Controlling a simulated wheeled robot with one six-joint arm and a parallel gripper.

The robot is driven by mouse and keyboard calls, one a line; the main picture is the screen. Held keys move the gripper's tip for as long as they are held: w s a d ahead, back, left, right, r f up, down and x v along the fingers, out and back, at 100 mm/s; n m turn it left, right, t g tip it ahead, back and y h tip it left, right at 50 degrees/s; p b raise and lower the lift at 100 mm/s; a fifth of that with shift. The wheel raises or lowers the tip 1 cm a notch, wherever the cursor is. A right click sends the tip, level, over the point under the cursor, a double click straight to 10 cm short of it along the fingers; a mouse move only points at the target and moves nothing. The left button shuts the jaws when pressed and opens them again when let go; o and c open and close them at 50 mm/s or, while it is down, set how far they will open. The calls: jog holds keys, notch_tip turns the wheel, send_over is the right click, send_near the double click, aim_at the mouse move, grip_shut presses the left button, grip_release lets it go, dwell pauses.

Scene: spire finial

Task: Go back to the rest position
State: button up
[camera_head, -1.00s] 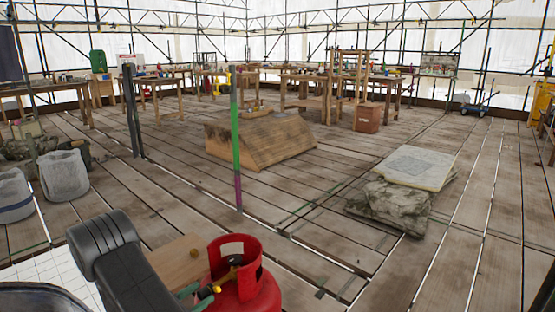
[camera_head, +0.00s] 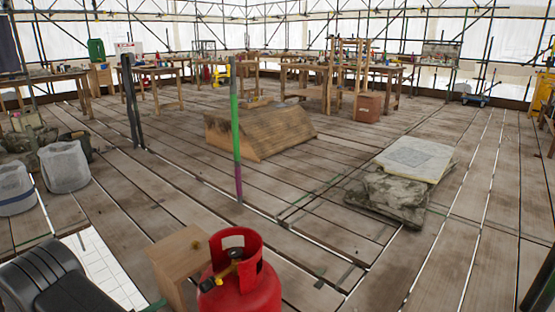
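My gripper is not in view. A black part of my arm (camera_head: 58,284) shows at the bottom left corner, low and close to the camera. It covers part of the white tiled surface (camera_head: 112,270) there. No object held by me can be seen.
A red gas cylinder (camera_head: 240,285) stands at the bottom centre beside a wooden block (camera_head: 180,262). A green and purple post (camera_head: 235,145) rises behind it. Grey sacks (camera_head: 64,167) stand at left, stone slabs (camera_head: 405,180) at right. Plank floor (camera_head: 330,235) between is open.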

aim_at(201, 289)
jog(key=b+x, duration=0.3)
jog(key=x, duration=0.9)
jog(key=shift+w+d, duration=0.3)
jog(key=shift+f+v, duration=0.25)
jog(key=shift+v, duration=1.55)
